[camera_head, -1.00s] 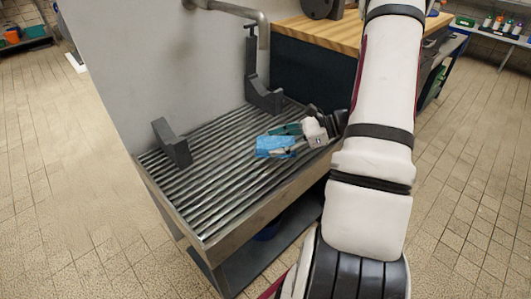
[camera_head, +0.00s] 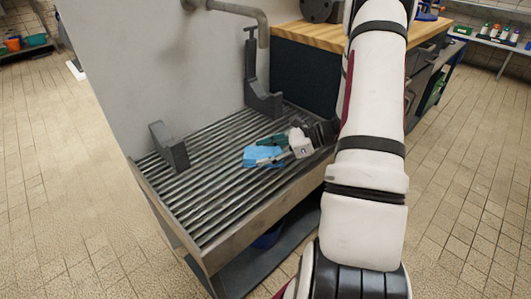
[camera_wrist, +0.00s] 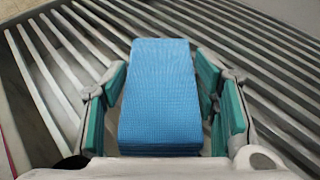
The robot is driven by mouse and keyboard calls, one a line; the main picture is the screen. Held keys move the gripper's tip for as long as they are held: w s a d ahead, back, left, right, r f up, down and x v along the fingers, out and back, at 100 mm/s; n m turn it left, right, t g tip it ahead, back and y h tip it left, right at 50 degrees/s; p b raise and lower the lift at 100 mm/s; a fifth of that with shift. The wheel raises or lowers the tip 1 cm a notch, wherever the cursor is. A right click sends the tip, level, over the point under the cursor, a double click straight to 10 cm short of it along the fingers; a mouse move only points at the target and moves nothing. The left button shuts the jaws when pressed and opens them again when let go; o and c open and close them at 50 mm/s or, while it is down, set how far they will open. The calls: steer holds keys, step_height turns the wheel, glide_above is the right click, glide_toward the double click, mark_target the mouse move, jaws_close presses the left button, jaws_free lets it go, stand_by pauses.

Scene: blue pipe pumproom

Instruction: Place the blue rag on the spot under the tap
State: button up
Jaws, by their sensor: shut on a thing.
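The blue rag (camera_head: 263,156) is a folded, textured block between the fingers of my gripper (camera_head: 272,149), over the right part of the slatted metal grate (camera_head: 203,190). In the wrist view the rag (camera_wrist: 158,95) extends forward from between the green-padded fingers of my gripper (camera_wrist: 165,105). My gripper is shut on it. I cannot tell whether the rag touches the slats. The tap (camera_head: 262,35) is a bent metal pipe on the grey wall, its spout pointing down over the back of the grate. No marked spot is discernible under it.
A dark upright bracket (camera_head: 254,80) stands at the back of the grate near the tap, and a shorter one (camera_head: 170,147) at the left. A wood-topped bench (camera_head: 318,36) is behind right. The grate's middle and front are clear.

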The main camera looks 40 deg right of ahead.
steer(key=o, duration=1.3)
steer(key=shift+f, duration=0.1)
steer(key=shift+c, duration=0.2)
